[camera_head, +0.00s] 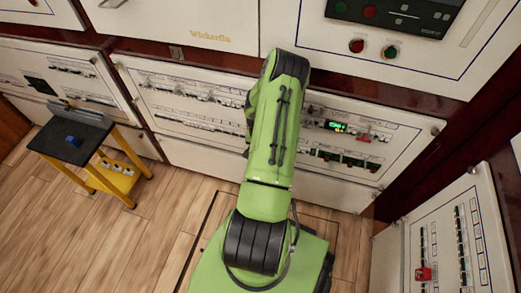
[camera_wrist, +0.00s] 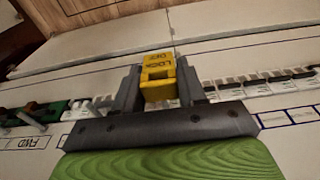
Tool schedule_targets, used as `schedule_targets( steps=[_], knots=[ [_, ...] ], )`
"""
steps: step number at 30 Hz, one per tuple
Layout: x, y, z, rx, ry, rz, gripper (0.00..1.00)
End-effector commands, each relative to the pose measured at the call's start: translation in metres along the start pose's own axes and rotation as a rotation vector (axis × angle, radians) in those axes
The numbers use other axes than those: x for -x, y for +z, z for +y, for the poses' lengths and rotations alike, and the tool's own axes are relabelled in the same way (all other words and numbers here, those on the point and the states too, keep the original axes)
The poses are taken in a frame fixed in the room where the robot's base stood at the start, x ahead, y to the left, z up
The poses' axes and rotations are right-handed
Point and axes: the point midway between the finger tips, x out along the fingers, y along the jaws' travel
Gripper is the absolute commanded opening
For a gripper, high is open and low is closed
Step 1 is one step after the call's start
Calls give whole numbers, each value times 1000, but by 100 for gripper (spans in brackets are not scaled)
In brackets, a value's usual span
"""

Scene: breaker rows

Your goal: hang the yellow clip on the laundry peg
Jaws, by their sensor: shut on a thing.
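I cannot tell whether the clip touches the row. In the head view my green arm reaches to the middle panel and hides the gripper and clip. I cannot make out which peg is the laundry peg; labels there are too small to read.
A green part with a metal lever (camera_wrist: 45,110) sits left of my gripper, near a "FWD" label. The middle panel (camera_head: 180,118) has rows of switches. A black-topped yellow stand (camera_head: 72,140) is at left. A red piece (camera_head: 424,273) sits on the right panel. Wooden floor (camera_head: 150,225) is clear.

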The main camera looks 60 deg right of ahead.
Motion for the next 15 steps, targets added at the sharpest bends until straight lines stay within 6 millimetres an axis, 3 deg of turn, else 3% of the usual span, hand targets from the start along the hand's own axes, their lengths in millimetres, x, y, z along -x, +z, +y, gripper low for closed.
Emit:
schedule_targets(
  steps=[15],
  knots=[
    [-2,-13,0,2,0,1,11]
  ],
)
